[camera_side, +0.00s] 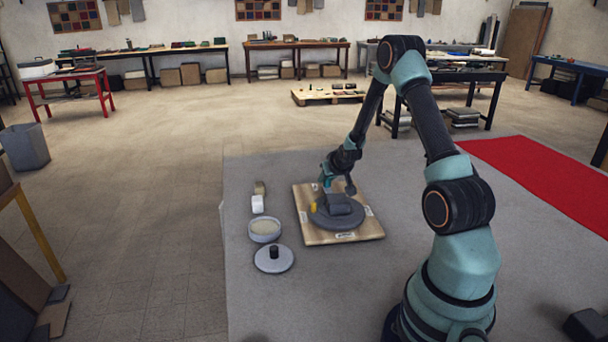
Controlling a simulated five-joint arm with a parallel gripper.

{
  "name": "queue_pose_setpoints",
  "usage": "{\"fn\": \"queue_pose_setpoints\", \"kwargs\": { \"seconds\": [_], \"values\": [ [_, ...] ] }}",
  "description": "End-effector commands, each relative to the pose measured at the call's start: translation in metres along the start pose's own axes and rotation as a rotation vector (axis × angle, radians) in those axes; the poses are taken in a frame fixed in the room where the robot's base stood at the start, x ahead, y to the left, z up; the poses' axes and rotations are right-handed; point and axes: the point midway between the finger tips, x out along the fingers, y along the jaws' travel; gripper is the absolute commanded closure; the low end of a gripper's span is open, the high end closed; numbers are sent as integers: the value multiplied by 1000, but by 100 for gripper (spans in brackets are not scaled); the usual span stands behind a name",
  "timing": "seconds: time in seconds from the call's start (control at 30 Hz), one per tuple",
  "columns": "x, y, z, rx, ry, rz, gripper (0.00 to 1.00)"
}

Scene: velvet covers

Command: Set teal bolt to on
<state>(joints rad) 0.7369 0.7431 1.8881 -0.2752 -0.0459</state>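A wooden board (363,230) lies on the grey mat and carries small white labels along its edges. On it sits a dark grey round disc (330,222) with a grey block (338,205) on top and a small yellow piece (314,206) at its left. My gripper (338,184) points down just above the back of the board, close behind the block. A teal part shows at its left side; I cannot tell whether it is the teal bolt or part of my gripper. The finger opening is too small to make out, and no bolt setting is readable.
Left of the board are a white block (258,204), a small brown object (259,187), a round bowl (264,236) with pale contents, and a round lid (273,264) with a black knob. The grey mat (300,300) is clear in front. A red carpet (545,175) lies at right.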

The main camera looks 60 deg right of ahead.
Motion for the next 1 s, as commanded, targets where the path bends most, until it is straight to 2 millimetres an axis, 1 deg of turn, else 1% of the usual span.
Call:
{"fn": "queue_pose_setpoints", "kwargs": {
  "seconds": [0.03,0.07,0.1,0.4,0.53,0.67,1.0],
  "values": [
    [0,-1,0,-3,-1,-2,55],
    [0,-1,0,-3,-1,-1,44],
    [0,-1,0,-2,-1,-1,41],
    [-1,-1,0,-1,-1,-1,41],
    [-7,-1,0,-1,-1,-1,41],
    [-22,-1,-1,-1,1,-1,41],
    [-74,-1,-1,-1,3,-1,41]
  ]
}}
